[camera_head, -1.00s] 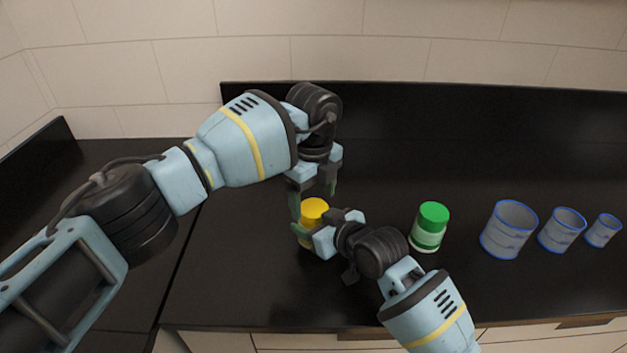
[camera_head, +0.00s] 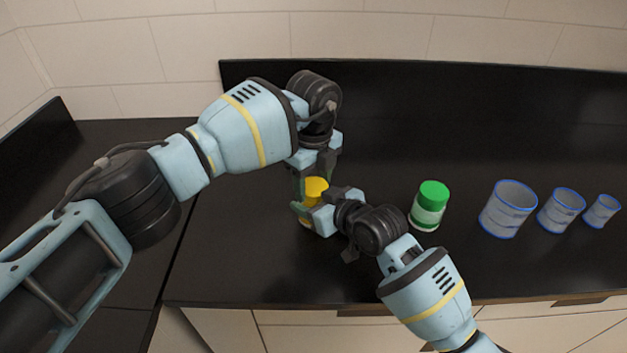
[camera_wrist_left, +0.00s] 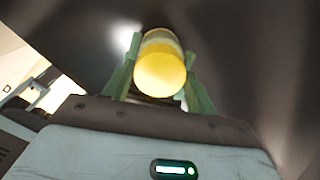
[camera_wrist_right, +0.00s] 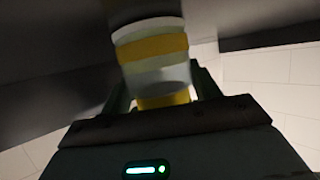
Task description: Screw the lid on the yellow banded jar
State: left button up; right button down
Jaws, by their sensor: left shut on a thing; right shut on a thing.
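The yellow banded jar (camera_wrist_right: 152,48) stands on the dark counter, with a pale base and a yellow band in the right wrist view. Its yellow lid (camera_head: 317,187) is on top of the jar; I cannot tell how tightly it is seated. The lid also shows in the left wrist view (camera_wrist_left: 160,73). My left gripper (camera_head: 313,183) points down from above and is shut on the lid. My right gripper (camera_head: 312,212) comes from the front right and is shut on the jar's body. The fingers and right wrist hide much of the jar in the head view.
A green-lidded jar (camera_head: 430,205) stands right of my right gripper. Three blue-rimmed clear cups (camera_head: 508,210) of falling size stand farther right. A dark backsplash (camera_head: 430,110) runs along the back. The counter between the backsplash and the jars is clear.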

pick_arm(q)
jog(key=m, duration=0.9)
jog(key=shift+m, duration=0.4)
jog(key=o, duration=1.1)
jog(key=shift+c, duration=0.2)
jog(key=shift+r, duration=2.25)
